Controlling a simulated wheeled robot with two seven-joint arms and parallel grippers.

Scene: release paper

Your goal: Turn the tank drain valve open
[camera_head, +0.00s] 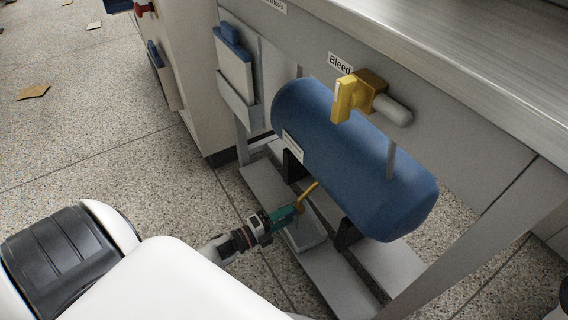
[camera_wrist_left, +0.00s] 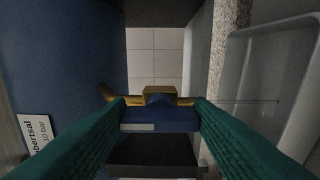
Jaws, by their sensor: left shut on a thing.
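The blue tank (camera_head: 350,155) lies on its side under the bench. A brass pipe of the drain valve (camera_head: 310,191) comes out below it. My left gripper (camera_head: 298,207) reaches in low beneath the tank, at the end of this pipe. In the left wrist view, its green fingers (camera_wrist_left: 160,117) are shut on the drain valve's blue handle (camera_wrist_left: 158,126), which has a pale label. The brass valve body (camera_wrist_left: 160,97) shows just beyond the handle. In the head view the handle is hidden by the gripper. My right gripper is not in view.
A pale tray (camera_head: 306,234) lies under the valve; it also shows in the left wrist view (camera_wrist_left: 270,85). A yellow valve (camera_head: 346,98) labelled "Bleed" sits above the tank. Black supports (camera_head: 347,236) hold the tank. The bench leg (camera_head: 455,250) stands at right.

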